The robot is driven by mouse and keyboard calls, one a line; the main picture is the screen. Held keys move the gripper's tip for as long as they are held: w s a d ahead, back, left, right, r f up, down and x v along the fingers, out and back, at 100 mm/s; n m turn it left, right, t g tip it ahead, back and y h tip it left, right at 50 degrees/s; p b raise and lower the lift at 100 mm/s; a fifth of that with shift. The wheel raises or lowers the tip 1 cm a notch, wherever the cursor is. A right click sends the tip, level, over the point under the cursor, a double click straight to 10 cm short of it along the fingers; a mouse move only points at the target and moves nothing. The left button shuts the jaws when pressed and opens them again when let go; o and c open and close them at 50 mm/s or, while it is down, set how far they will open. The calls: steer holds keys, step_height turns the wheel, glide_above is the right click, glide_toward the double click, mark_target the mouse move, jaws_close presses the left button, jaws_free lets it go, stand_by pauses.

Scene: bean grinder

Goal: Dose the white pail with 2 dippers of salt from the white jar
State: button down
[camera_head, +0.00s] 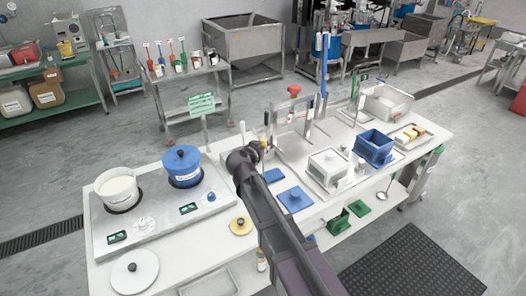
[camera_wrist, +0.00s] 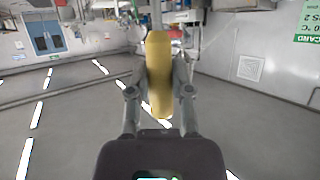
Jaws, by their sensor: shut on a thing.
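A round white open container (camera_head: 117,188) with a label and whitish contents stands at the left on a metal plate; I cannot tell whether it is the white jar or the white pail. My gripper (camera_wrist: 158,90) is shut on a yellow handle (camera_wrist: 159,75) in the wrist view. In the head view my gripper is above the middle of the bench, right of the blue pot, mostly hidden by my wrist. I cannot make out any dipper bowl.
A blue lidded pot (camera_head: 182,167) stands right of the white container on the metal plate (camera_head: 150,222). A white round lid (camera_head: 135,271) lies at the front left. A white box (camera_head: 329,167) and blue bin (camera_head: 374,147) stand right of my arm. A dark mat (camera_head: 412,265) lies on the floor.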

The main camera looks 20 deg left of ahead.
steer(key=shift+f, duration=0.1)
steer(key=shift+s+d+f+m+h, duration=0.1)
steer(key=shift+f+m+h, duration=0.05)
steer(key=shift+m+h, duration=0.4)
steer(key=shift+s+d+m+h, duration=0.15)
steer(key=shift+d+m+h, duration=0.2)
steer(key=shift+h, duration=0.1)
steer(key=shift+f+b, duration=0.15)
steer(key=shift+b, duration=0.2)
step_height(320, 180, down, 13)
steer(key=b, duration=1.3)
steer(key=shift+f, duration=0.2)
steer(key=shift+r, duration=0.1)
stand_by(0.5)
